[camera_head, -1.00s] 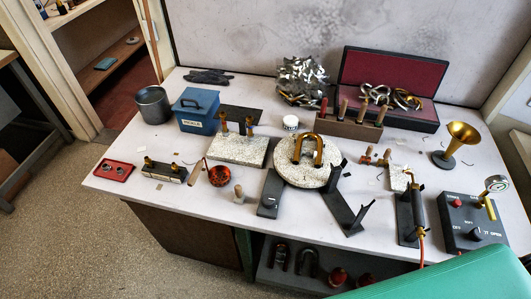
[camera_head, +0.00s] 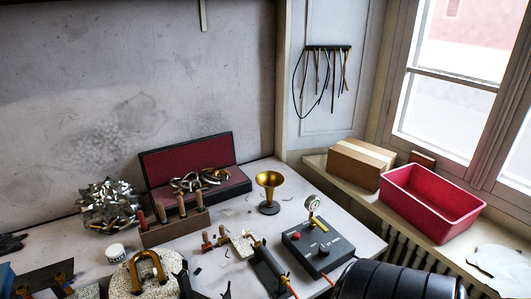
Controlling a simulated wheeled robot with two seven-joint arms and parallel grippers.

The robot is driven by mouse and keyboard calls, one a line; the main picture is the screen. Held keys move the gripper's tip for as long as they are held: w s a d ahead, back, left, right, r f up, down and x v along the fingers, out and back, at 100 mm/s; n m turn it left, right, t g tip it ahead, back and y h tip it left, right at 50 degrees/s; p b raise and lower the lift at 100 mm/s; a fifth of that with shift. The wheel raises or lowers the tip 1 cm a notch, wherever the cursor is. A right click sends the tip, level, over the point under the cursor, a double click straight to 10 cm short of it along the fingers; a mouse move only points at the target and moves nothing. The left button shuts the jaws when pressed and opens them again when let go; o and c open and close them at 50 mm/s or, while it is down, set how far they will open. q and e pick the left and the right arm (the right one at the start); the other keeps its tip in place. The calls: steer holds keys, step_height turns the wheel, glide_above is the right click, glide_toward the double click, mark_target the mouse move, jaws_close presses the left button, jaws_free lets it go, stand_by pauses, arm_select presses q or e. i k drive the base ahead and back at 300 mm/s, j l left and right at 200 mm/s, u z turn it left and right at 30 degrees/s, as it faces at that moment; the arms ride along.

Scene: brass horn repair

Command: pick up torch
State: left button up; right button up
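The torch (camera_head: 271,259) appears to be the slim brass-coloured tool lying along a dark stand (camera_head: 266,276) near the front of the bench, in the lower middle of the head view. An orange hose (camera_head: 291,287) runs from its near end down out of the picture. It sits just left of a black control box (camera_head: 318,248) with a gauge.
A brass bell (camera_head: 268,190) stands behind the torch. A tool block (camera_head: 175,229) and an open red-lined case (camera_head: 190,165) are further left. A pink bin (camera_head: 432,203) and carton (camera_head: 361,164) are on the sill.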

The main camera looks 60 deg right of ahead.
mark_target(277, 270)
steer(key=z, duration=1.7)
